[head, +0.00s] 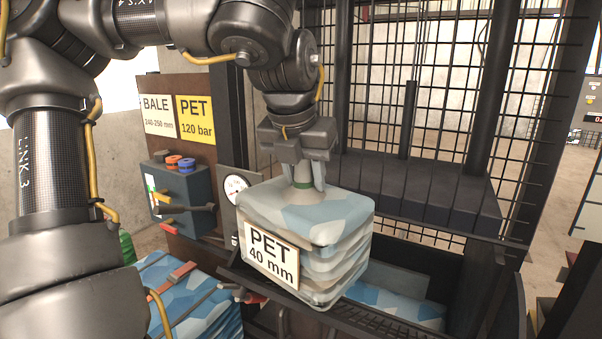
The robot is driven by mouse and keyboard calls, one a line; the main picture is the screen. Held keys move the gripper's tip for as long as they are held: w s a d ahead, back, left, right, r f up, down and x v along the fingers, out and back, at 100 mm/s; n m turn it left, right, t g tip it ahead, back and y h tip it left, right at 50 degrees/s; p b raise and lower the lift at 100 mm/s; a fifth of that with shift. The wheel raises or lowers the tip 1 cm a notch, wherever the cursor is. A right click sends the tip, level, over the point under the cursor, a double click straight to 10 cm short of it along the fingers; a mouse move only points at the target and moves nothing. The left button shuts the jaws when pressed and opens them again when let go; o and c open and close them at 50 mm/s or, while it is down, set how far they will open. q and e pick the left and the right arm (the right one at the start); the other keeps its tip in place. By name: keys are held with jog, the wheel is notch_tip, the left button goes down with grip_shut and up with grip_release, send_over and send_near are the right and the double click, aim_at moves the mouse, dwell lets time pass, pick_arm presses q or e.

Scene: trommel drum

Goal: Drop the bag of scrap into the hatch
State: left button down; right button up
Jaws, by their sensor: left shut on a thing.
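The bag of scrap (330,232) is a blue, grey and white patterned sack with a label reading PET 40 mm. It hangs upright below my left gripper (303,176), which is shut on its gathered neck. The bag is in front of the dark press frame and partly over an opening with a dark ribbed lip (372,326), which may be the hatch. Blue patterned material (398,305) shows inside the opening, behind the bag. The bag hides much of the opening. My right gripper is not in view.
A blue control box (183,200) with knobs and a lever stands left of the bag, beside a round gauge (236,187). A strapped blue bale (190,295) lies below. A heavy dark platen (425,190) and wire mesh are behind the bag.

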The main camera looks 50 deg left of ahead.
pick_arm(q)
jog(key=w+a+f+b, duration=0.2)
jog(key=w+f, duration=0.4)
jog(key=w, duration=0.1)
jog(key=shift+w+a+f+b, duration=0.15)
jog(key=shift+w+f+b, duration=0.1)
jog(key=shift+w+b, duration=0.05)
dwell(0.3)
